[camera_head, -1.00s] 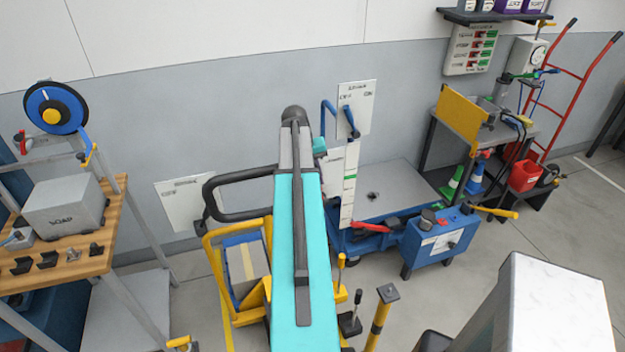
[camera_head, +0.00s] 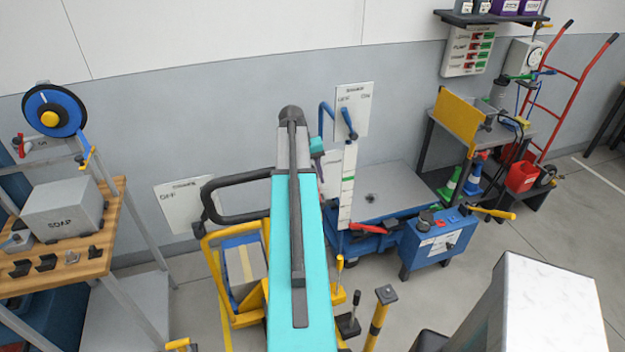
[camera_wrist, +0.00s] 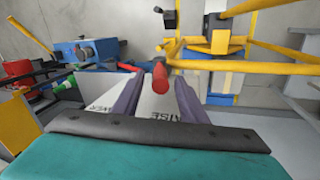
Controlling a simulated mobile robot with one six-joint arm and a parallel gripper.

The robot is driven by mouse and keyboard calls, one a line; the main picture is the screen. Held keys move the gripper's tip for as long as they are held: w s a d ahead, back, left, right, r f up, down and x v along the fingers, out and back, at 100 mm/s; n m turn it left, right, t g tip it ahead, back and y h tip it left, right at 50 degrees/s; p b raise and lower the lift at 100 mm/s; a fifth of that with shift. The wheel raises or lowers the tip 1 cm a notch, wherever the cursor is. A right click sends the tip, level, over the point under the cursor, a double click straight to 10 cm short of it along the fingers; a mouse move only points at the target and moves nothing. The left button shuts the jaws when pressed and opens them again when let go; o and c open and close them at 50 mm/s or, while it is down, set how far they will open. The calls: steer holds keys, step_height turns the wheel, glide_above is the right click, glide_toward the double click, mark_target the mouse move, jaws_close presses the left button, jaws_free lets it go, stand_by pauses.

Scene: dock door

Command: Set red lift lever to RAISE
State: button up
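The red lift lever (camera_head: 368,228) sticks out at the front of the blue lift table (camera_head: 393,201) in the head view. In the wrist view its red handle (camera_wrist: 160,78) points toward the camera, in front of a white plate (camera_wrist: 152,110) with partly hidden lettering that seems to read LOWER and RAISE. My gripper (camera_wrist: 158,90) has two purple fingers spread apart. The handle appears between their tips, with a gap on each side. Which setting the lever is at, I cannot tell. In the head view my arm hides most of the gripper.
A blue control box (camera_head: 437,242) with a yellow handle stands right of the lever. A yellow-framed cart (camera_head: 235,318) and a yellow-black post (camera_head: 379,318) are close to my arm. A wooden-topped bench (camera_head: 110,215) stands left. Floor at the right is open.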

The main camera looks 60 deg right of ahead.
steer(key=p+v, duration=0.5)
steer(key=v, duration=0.7)
steer(key=shift+r, duration=0.4)
steer(key=shift+a, duration=0.1)
